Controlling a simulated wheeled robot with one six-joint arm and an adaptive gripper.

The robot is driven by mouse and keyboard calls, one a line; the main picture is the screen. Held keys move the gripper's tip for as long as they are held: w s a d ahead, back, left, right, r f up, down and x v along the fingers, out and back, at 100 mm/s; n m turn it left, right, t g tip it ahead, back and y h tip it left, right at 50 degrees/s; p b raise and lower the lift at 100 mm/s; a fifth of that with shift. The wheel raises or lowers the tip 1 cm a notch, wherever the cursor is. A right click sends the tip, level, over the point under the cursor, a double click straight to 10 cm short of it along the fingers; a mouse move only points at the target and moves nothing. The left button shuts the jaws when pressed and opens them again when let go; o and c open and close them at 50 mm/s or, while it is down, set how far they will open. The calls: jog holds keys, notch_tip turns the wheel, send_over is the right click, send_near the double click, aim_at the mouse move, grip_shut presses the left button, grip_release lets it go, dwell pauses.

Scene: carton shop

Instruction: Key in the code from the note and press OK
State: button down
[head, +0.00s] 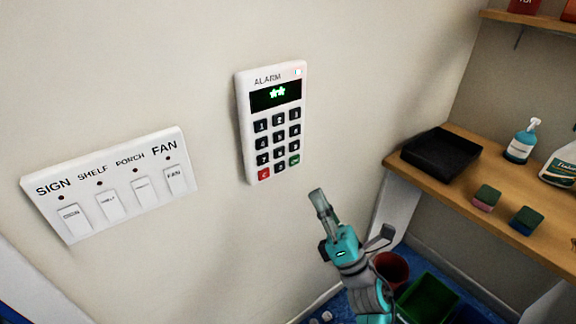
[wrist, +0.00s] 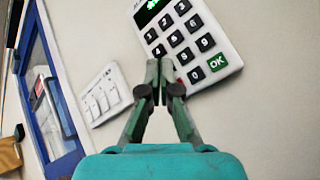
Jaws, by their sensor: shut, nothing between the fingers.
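The white alarm keypad (head: 273,122) hangs on the wall, with dark number keys, a red C key (head: 264,174) and a green OK key (head: 294,160). Its display (head: 276,95) shows two green star marks. In the wrist view the keypad (wrist: 188,38) is at the top, with the green OK key (wrist: 217,62) at its lower right. My gripper (head: 317,193) is shut and empty, below and right of the keypad in the head view. Its closed fingertips (wrist: 159,66) overlap the keypad's lower left edge in the wrist view; I cannot tell whether they touch it. No note is visible.
A white switch panel (head: 112,186) labelled SIGN, SHELF, PORCH and FAN is on the wall at left. At right a wooden shelf (head: 462,190) holds a black tray (head: 441,153), a spray bottle (head: 523,141) and two sponges. A green bin (head: 427,299) and a red bin stand below.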

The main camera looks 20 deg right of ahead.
jog(key=shift+w, duration=0.1)
jog(key=shift+w+a, duration=0.5)
jog(key=shift+w, duration=0.9)
jog(key=shift+w+a, duration=0.5)
jog(key=shift+w, duration=0.85)
jog(key=shift+w+a, duration=0.5)
jog(key=shift+w, duration=0.9)
jog(key=shift+w, duration=0.15)
jog(key=shift+w+a, duration=0.1)
jog(key=shift+w, duration=0.1)
jog(key=shift+w+a, duration=0.1)
jog(key=shift+w, duration=0.25)
jog(key=shift+s, duration=0.15)
jog(key=shift+s+d, duration=0.25)
jog(key=shift+s, duration=0.35)
jog(key=shift+s, duration=0.1)
jog(key=shift+s+d, duration=0.25)
jog(key=shift+s, duration=0.5)
jog(key=shift+s+d, duration=0.25)
jog(key=shift+s, duration=0.55)
jog(key=shift+s+d, duration=0.25)
jog(key=shift+s, duration=0.5)
